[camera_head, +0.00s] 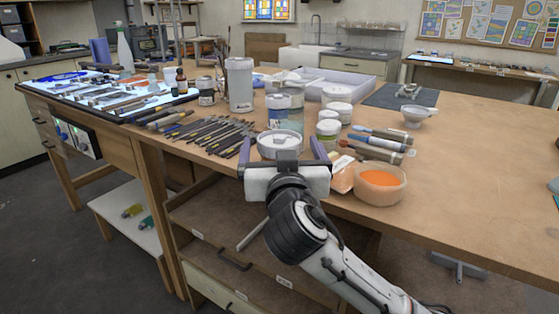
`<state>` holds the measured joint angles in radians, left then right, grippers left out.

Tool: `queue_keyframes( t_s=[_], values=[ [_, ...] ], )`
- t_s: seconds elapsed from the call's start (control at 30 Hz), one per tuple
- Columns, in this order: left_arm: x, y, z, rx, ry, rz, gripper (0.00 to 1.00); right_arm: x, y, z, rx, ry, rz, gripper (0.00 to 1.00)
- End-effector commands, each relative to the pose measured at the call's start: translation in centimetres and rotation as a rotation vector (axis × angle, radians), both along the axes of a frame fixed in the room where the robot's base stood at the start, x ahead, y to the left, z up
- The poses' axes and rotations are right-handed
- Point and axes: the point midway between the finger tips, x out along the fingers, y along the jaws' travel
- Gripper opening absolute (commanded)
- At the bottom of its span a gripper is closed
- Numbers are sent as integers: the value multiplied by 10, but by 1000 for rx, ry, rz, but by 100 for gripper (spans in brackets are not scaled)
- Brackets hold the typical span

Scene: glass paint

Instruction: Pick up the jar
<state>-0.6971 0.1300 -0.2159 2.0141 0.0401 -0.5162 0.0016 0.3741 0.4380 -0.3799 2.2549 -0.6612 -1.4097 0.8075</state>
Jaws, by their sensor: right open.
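Several jars stand on the wooden table. The gripper is open, with one finger to the left and one to the right of this jar. I see no clear contact, and its lower part is hidden behind the gripper body. A labelled clear jar (285,113) stands just behind it. Low white-lidded jars (328,128) (338,110) stand to the right. Which jar is meant is not clear from the picture. My left gripper is not in view.
Thin tools (215,135) lie left of the gripper. A bowl of orange paint (379,183) and thick markers (378,140) are close on the right. A tall pale container (240,85) stands behind. The table's right side (480,190) is clear.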

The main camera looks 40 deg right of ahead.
Motion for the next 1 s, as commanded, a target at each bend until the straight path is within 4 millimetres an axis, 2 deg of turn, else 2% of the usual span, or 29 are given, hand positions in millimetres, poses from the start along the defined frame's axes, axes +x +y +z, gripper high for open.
queue_keyframes(
  t_s=[0.2,0.47,0.83,0.87,1.0],
  values=[
    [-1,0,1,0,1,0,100,21,-13,-1,-1,-1,0,95],
    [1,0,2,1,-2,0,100,22,-14,-1,1,-1,1,93],
    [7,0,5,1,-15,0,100,22,-14,-2,1,1,1,31],
    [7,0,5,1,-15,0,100,22,-14,0,-1,-3,1,28],
    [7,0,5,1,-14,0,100,22,-14,0,0,-2,1,28]
  ],
)
